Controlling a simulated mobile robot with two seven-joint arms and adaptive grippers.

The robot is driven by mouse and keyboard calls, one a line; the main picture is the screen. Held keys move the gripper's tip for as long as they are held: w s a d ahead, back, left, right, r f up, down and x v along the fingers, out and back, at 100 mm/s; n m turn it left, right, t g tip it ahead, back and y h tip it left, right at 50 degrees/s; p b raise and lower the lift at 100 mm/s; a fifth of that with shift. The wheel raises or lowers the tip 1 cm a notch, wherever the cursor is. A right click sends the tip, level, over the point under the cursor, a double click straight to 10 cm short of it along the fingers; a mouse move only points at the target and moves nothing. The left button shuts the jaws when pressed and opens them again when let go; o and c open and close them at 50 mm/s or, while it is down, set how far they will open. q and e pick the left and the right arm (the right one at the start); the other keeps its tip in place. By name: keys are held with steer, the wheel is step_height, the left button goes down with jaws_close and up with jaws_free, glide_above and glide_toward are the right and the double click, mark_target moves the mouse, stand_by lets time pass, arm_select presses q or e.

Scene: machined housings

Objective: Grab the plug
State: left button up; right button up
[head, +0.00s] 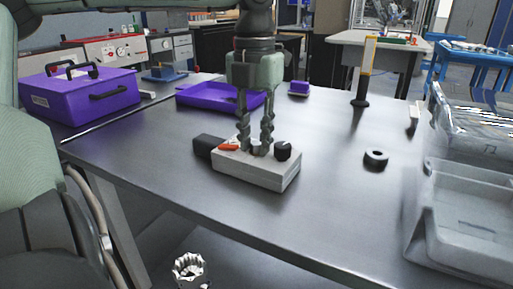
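A pale grey housing block (257,173) lies on the metal table. A short black cylinder (283,151) stands on its right end and an orange part (229,147) lies on its left top. I cannot tell for sure which part is the plug. My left gripper (256,148) points straight down over the middle of the block. Its fingers are apart, with the tips close to the block's top. A small dark grey shape shows low between the tips; I cannot tell whether they touch it.
A black block (207,145) sits against the housing's left end. A black ring (376,158) lies to the right.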

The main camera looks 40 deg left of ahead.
arm_select(q)
jaws_close()
steer(key=shift+r, duration=0.1)
